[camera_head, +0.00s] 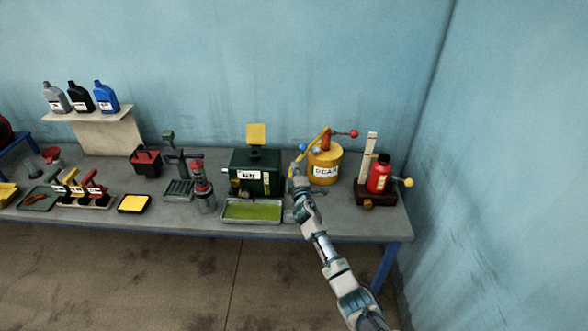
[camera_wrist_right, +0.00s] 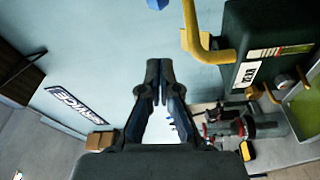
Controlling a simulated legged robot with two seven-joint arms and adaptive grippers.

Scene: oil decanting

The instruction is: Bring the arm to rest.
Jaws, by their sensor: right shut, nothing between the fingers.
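My right arm (camera_head: 327,250) reaches in from the lower right in the head view. Its gripper (camera_head: 297,172) is above the front part of the bench, between the green machine (camera_head: 254,174) and the yellow GEAR drum (camera_head: 325,165). In the right wrist view the right gripper (camera_wrist_right: 158,70) has its fingertips together with nothing between them. The green machine also shows in that view (camera_wrist_right: 262,45), with a yellow pipe (camera_wrist_right: 205,48) close to the fingertips. My left gripper is not in view.
The grey bench (camera_head: 230,228) ends at a right edge near the wall. A green-lined tray (camera_head: 252,211) lies at its front. A red bottle (camera_head: 379,175) stands on a brown stand at the right. Several bottles stand on a raised shelf (camera_head: 70,116) at the left. Floor in front is clear.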

